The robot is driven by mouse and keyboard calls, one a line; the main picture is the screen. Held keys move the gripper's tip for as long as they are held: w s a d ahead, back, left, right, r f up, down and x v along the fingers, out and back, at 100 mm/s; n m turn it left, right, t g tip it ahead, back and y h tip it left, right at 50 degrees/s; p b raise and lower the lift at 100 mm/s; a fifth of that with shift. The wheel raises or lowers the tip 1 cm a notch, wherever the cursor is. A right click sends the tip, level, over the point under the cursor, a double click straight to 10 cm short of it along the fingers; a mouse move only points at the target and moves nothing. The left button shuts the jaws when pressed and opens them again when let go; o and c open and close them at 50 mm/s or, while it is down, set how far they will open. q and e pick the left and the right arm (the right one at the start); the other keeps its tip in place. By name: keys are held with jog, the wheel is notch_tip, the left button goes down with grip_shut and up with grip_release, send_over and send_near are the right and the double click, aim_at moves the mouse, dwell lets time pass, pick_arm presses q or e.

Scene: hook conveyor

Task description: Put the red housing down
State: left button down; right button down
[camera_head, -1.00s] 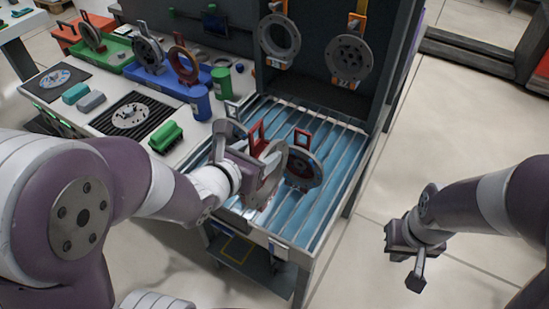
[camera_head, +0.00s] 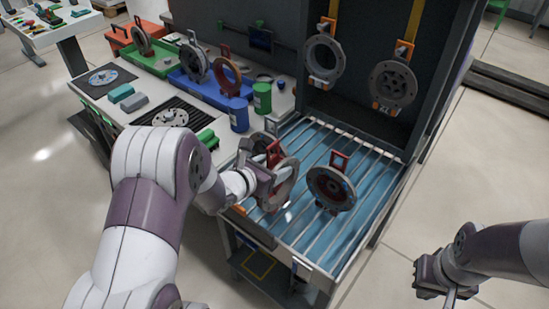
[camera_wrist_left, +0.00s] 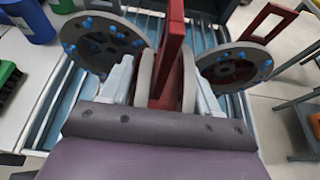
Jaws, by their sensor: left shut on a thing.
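The red housing (camera_head: 287,186) is a grey ring with a red upright handle. My left gripper (camera_head: 262,180) is shut on it, over the left part of the blue slatted rack (camera_head: 338,235). In the left wrist view the housing's red part (camera_wrist_left: 172,60) stands between the two fingers of the left gripper (camera_wrist_left: 165,85). Whether its lower edge touches the slats is hidden. A second red-handled housing (camera_head: 331,188) stands on the rack to its right, apart from it. My right gripper (camera_head: 436,277) is over the floor at the lower right; its jaws are unclear.
A grey ring with blue spots (camera_wrist_left: 103,42) is close left of the held housing in the wrist view. Two grey parts hang on orange hooks (camera_head: 324,58) behind the rack. Blue (camera_head: 239,114) and green (camera_head: 262,98) canisters stand left.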

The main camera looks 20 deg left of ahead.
pick_arm(q)
jog(key=shift+w+r, duration=0.1)
jog(key=shift+c, duration=1.8)
grip_release()
jog(key=shift+f, duration=0.3)
jog(key=shift+o, duration=0.6)
jog(key=shift+s, duration=0.2)
jog(key=shift+r, duration=0.15)
